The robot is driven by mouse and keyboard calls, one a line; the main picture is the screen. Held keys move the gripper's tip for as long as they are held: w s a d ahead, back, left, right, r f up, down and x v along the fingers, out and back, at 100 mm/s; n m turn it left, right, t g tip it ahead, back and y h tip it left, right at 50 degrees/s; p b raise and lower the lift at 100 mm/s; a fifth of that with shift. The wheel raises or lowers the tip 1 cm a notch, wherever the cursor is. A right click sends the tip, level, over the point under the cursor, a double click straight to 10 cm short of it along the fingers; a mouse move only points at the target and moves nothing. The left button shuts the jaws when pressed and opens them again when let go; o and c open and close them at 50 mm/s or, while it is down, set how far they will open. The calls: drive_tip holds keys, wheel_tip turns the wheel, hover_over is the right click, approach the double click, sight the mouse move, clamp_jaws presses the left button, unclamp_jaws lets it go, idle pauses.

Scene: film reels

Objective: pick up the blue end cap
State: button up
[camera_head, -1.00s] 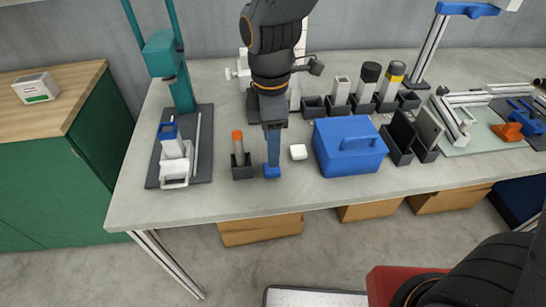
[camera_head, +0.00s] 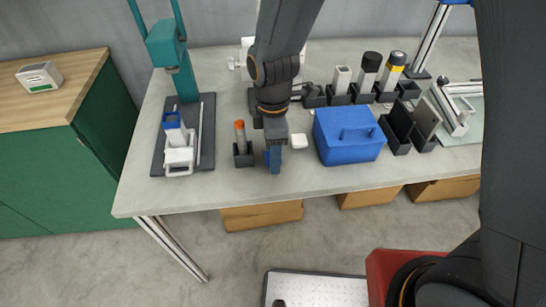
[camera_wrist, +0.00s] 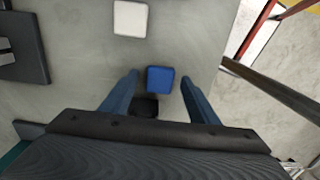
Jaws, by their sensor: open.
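The blue end cap (camera_wrist: 160,80) is a small rounded blue block on the grey table, seen in the wrist view. My gripper (camera_wrist: 160,77) is open, with one blue-grey finger on each side of the cap and a visible gap to both. In the head view my gripper (camera_head: 273,164) points down near the table's front edge. There the fingers overlap the cap, so its outline cannot be told apart from them.
A white block (camera_head: 299,141) lies just right of my gripper, and a blue lidded box (camera_head: 347,148) stands further right. A dark holder with an orange-topped tube (camera_head: 240,140) stands close on the left. The table's front edge is near.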

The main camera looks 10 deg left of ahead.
drive_tip(key=c, duration=1.1)
drive_tip(key=shift+r, duration=0.1)
